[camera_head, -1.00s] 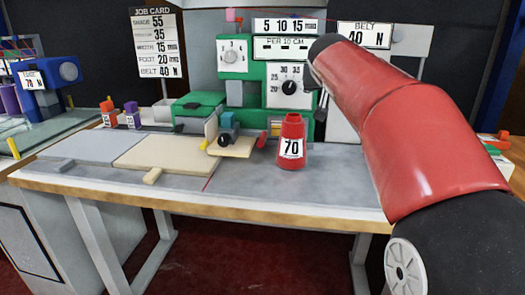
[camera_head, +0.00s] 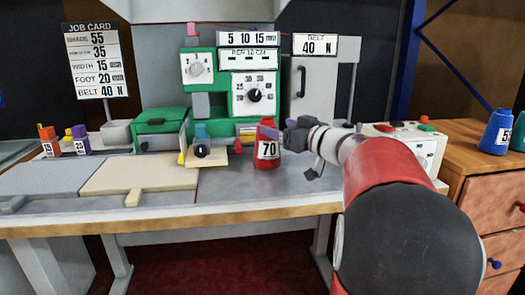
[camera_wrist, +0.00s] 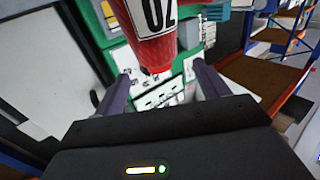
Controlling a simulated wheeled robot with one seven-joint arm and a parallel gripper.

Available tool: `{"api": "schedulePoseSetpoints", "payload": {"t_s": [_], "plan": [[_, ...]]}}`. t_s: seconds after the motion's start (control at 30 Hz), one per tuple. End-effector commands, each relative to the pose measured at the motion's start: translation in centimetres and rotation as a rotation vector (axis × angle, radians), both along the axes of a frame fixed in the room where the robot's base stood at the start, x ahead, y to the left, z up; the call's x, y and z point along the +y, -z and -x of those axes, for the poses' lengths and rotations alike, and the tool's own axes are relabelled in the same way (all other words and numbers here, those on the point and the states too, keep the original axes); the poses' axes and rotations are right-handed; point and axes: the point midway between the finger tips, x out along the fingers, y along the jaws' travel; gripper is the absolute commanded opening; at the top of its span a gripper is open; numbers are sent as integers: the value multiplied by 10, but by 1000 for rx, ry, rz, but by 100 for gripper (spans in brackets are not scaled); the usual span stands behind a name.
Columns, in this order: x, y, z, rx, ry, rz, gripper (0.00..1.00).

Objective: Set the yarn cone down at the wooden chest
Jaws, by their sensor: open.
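A red yarn cone (camera_head: 267,148) with a white label reading 70 stands upright on the grey worktop, in front of the green machine. It shows upside down at the top of the wrist view (camera_wrist: 148,30). My gripper (camera_head: 292,138) is just right of the cone in the head view. In the wrist view my gripper (camera_wrist: 163,84) is open, its fingers spread, with the cone's narrow end ahead between them; I cannot tell whether they touch. The wooden chest (camera_head: 488,205) with drawers stands at the far right.
A blue cone (camera_head: 496,132) stands on the chest top near its back. The green machine (camera_head: 240,85) is behind the red cone. A cream board (camera_head: 138,174) lies left. The chest's front top looks clear.

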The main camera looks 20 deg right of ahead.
Motion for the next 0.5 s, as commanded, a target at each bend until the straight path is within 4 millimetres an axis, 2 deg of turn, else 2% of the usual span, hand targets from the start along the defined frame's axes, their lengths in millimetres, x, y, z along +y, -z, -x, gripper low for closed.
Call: {"api": "schedulePoseSetpoints", "payload": {"t_s": [0.17,0.37,0.5], "plan": [[3,3,-10,8,-26,-7,74],[9,5,-32,8,-24,-6,74],[12,8,-54,7,-24,-7,74]]}}
